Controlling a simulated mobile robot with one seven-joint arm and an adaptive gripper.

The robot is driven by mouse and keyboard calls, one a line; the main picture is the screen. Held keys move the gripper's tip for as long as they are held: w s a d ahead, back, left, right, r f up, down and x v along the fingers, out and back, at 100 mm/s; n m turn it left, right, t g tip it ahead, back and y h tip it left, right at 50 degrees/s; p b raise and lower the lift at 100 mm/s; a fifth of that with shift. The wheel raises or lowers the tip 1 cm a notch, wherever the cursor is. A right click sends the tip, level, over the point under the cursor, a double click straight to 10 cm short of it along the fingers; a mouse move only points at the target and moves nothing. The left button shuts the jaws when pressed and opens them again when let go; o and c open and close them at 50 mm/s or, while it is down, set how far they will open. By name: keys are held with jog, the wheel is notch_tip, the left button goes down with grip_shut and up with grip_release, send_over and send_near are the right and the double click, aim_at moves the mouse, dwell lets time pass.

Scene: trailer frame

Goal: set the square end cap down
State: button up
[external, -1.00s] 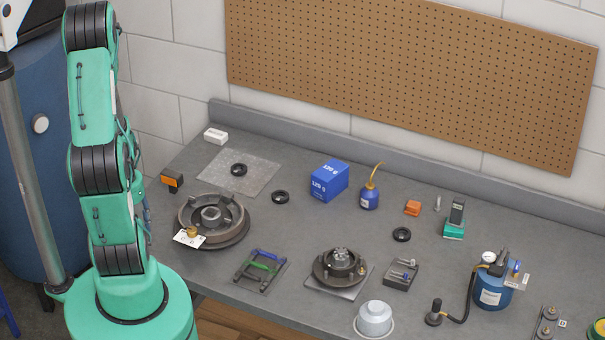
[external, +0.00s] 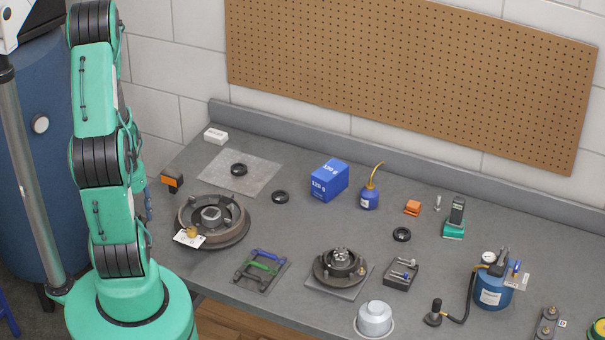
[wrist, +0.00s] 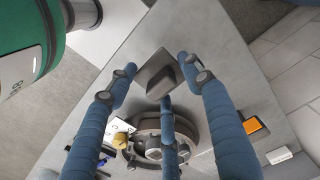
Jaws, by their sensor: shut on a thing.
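The square end cap (wrist: 157,74) is a dark grey, flat square piece with a raised part, seen in the wrist view between my blue fingertips. My gripper (wrist: 160,80) has three blue segmented fingers and is shut on the cap. Grey bench surface shows around the cap, and how high it is above the bench is hard to tell. In the external view my arm hides the cap and most of the gripper; only a bit of blue finger shows beside the arm.
A round metal drum (external: 232,222) with a white tag (external: 189,238) sits on the bench near my gripper. An orange-and-black box (external: 172,180) and a white box (external: 215,135) stand toward the back.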

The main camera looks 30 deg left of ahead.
jog(key=w+a, duration=0.1)
jog(key=w, duration=0.1)
jog(key=w+a, duration=0.2)
jog(key=w, duration=0.1)
jog(key=w+a+f+b, duration=0.1)
jog(key=w+a, duration=0.1)
jog(key=w, duration=0.1)
jog(key=shift+w+a, duration=0.1)
jog(key=shift+w, duration=0.05)
jog(key=shift+r, duration=0.1)
jog(key=shift+f+b, duration=0.35)
jog(key=shift+f, duration=1.4)
jog(key=shift+f, duration=0.2)
jog(key=o, duration=1.2)
jog(key=shift+r, duration=0.1)
notch_tip(320, 180, up, 12)
jog(key=p, duration=0.2)
